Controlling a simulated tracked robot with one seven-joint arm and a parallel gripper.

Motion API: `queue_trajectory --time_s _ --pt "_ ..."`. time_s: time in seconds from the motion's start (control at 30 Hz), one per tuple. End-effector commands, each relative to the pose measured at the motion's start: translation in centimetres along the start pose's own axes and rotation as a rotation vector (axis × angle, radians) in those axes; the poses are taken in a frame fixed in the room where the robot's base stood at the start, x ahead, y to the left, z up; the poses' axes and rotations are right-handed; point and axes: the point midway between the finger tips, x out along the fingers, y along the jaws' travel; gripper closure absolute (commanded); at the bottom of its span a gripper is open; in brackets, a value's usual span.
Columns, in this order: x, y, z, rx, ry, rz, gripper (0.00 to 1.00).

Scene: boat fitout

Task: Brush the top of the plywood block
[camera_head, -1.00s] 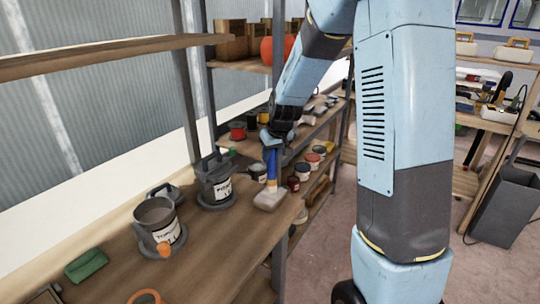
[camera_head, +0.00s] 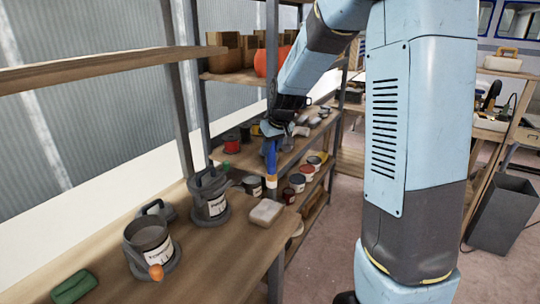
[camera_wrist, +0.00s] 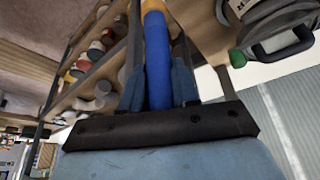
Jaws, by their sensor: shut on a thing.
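The plywood block (camera_head: 266,211), pale and flat, lies on the wooden bench top near its right edge. My gripper (camera_head: 270,138) is shut on a brush (camera_head: 270,160) with a blue handle and a yellow-orange band. The brush hangs upright, bristle end down. In the head view its lower end shows just above the block's far edge, apart from it; the exact height is hard to judge. In the wrist view the blue handle (camera_wrist: 157,55) stands between the fingers (camera_wrist: 158,88). The block is not clear in the wrist view.
Several tins (camera_head: 298,182) fill the shelves beyond.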

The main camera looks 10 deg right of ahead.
Motion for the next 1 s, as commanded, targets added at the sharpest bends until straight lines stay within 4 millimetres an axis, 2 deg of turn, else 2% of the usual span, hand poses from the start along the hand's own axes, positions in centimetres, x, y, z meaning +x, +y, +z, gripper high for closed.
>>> queue_trajectory --time_s 0.3,1.0 --pt "-1.5 0.0 -0.6 0.000 0.000 0.000 1.00" --pt "-1.5 -0.1 -0.6 -0.001 -0.001 -0.001 1.00"
